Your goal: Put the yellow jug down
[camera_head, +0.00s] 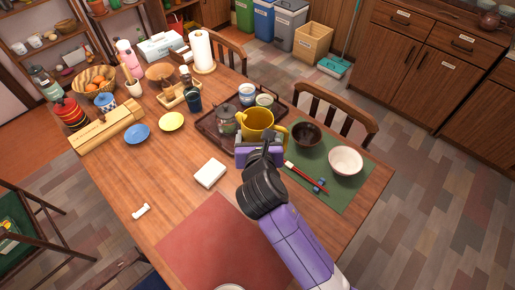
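The yellow jug (257,119) is near the middle of the table, at the front right part of the dark tray, and looks upright. My purple and black gripper (259,147) is right in front of it and covers its lower part. The jug's base is hidden, so I cannot tell whether it touches the tray or is held above it. The fingers are hidden too, and I cannot tell whether they grip the jug.
The dark tray (207,123) also holds a teapot (227,118) and cups. A green mat (357,190) with a dark bowl (307,134), a white bowl (345,160) and red chopsticks lies to the right. A white box (210,173) lies left of my arm. Bare wood shows at the left front.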

